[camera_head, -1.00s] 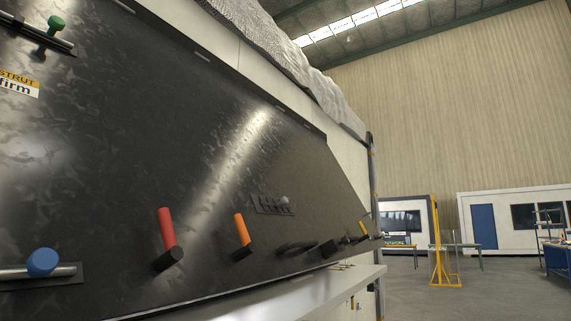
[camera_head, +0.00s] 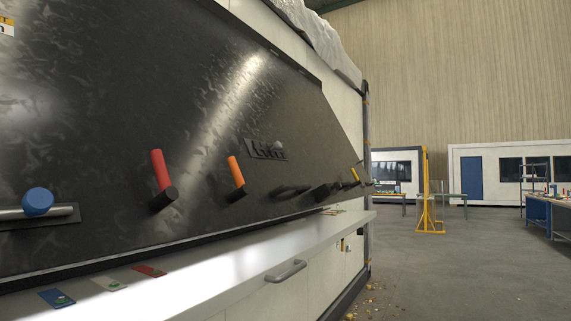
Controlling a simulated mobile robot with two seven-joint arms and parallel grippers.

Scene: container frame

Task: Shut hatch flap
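A large dark glossy panel (camera_head: 110,110), which looks like the hatch flap, fills the left and middle of the head view. Its lower edge runs along the back of a white ledge (camera_head: 215,265). I cannot tell whether it is fully closed. A blue knob on a metal bolt (camera_head: 38,202), a red handle (camera_head: 161,171) and an orange handle (camera_head: 236,171) sit on its lower part. A smaller yellow-orange handle (camera_head: 355,174) is near its far right end. Neither of my grippers is in view.
Blue, pale and red cards (camera_head: 150,271) lie on the ledge. A grey pull handle (camera_head: 286,271) sticks out from the white front below. Open concrete floor (camera_head: 450,280) lies right, with a yellow stand (camera_head: 429,205) and blue workbenches (camera_head: 540,212) farther off.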

